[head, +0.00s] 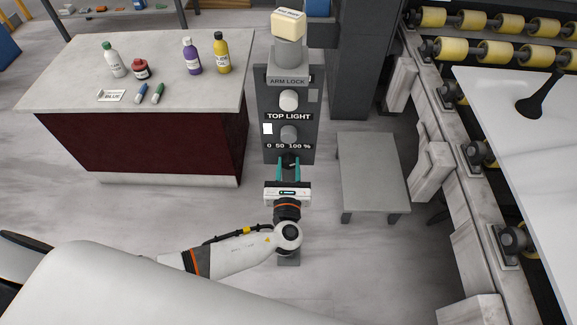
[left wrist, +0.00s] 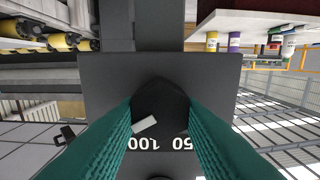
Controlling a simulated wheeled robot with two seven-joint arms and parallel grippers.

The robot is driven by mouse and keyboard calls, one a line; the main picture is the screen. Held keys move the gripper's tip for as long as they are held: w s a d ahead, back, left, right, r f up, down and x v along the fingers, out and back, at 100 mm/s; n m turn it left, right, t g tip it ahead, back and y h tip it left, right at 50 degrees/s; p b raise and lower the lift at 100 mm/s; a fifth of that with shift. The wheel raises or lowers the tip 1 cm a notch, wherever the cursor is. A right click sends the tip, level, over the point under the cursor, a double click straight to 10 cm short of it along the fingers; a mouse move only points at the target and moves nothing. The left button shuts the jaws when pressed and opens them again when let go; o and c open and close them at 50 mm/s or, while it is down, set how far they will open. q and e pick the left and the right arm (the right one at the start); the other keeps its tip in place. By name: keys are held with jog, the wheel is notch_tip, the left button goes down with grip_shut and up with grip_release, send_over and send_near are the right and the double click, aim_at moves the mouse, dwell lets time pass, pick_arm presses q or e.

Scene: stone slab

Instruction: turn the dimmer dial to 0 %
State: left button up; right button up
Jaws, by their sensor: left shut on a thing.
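The dimmer dial (head: 289,160) is a dark round knob low on the grey control panel (head: 271,100), below the printed scale "0 50 100 %" (head: 288,146). In the left wrist view the dial (left wrist: 160,103) sits between the teal fingers, and its white pointer mark (left wrist: 145,124) is close to the "100" (left wrist: 142,143), which appears upside down. The "0" is hidden there behind a finger. My left gripper (head: 290,168) is shut on the dial, with one finger on each side. My right gripper is not in view.
Above the dial are a grey knob (head: 289,133), a "TOP LIGHT" label (head: 288,116) and a pale knob (head: 289,99) under "ARM LOCK". A counter (head: 180,90) with bottles stands left. A low grey table (head: 372,165) stands right, near a roller conveyor (head: 497,50).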

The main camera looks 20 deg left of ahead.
pick_arm(q)
jog(key=shift+f+n+b, duration=0.15)
jog(key=shift+n+b, duration=0.35)
jog(key=n+b, duration=0.3)
jog(key=n, duration=0.1)
jog(key=shift+s+a+f+b, duration=0.1)
jog(key=shift+f+b, duration=0.05)
jog(key=shift+b, duration=0.15)
jog(key=shift+n+b, duration=0.75)
jog(key=shift+n, duration=0.15)
jog(key=n+b, duration=0.6)
jog(key=n, duration=0.1)
jog(key=shift+a+f+b, duration=0.1)
jog(key=shift+f+b, duration=0.05)
jog(key=shift+b, duration=0.25)
jog(key=n+b, duration=0.4)
jog(key=n, duration=0.1)
jog(key=shift+n+b, duration=0.35)
jog(key=shift+n, duration=0.05)
jog(key=shift+n+b, duration=1.5)
jog(key=shift+n, duration=0.7)
jog(key=o, duration=1)
